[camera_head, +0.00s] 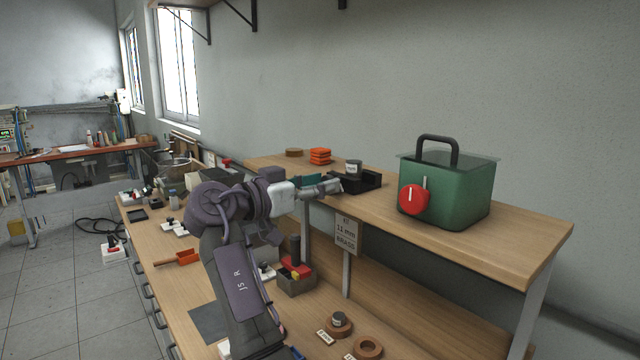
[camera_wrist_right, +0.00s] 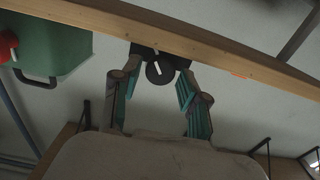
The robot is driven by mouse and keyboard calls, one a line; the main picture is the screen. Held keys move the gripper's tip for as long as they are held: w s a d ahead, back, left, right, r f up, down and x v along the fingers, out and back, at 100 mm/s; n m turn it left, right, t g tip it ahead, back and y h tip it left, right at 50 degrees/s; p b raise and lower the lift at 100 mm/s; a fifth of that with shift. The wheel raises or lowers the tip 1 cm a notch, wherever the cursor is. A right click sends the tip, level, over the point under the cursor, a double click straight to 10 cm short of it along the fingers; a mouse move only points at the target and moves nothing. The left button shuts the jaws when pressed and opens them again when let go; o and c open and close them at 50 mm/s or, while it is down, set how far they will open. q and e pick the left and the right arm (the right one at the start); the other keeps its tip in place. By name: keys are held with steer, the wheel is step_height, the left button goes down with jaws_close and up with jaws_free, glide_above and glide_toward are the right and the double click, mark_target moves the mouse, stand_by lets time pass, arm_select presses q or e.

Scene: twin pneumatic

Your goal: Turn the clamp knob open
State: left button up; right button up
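A round black knob (camera_wrist_right: 160,73) with a white pointer line sits on the front of a black clamp block at the shelf edge. The block also shows in the head view (camera_head: 368,181), with a grey cylinder (camera_head: 353,166) on it. In the head view the knob is hidden or too small to tell from the gripper tip. My right gripper (camera_head: 334,186) is at the block's left side. In the wrist view its teal-padded fingers (camera_wrist_right: 160,78) are open, one on each side of the knob, with gaps visible. My left gripper is not in view.
A green box (camera_head: 455,190) with a black handle and a red knob (camera_head: 413,199) stands right of the clamp. Orange blocks (camera_head: 320,156) lie behind it on the raised shelf (camera_head: 500,245). Below, the bench holds a red-topped box (camera_head: 296,280) and wooden rings (camera_head: 367,347).

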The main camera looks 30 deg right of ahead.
jaws_close()
steer(key=shift+n, duration=1.4)
steer(key=shift+o, duration=2.1)
jaws_free()
steer(key=a, duration=0.7)
steer(key=shift+s+a, duration=0.15)
steer(key=shift+s, duration=0.3)
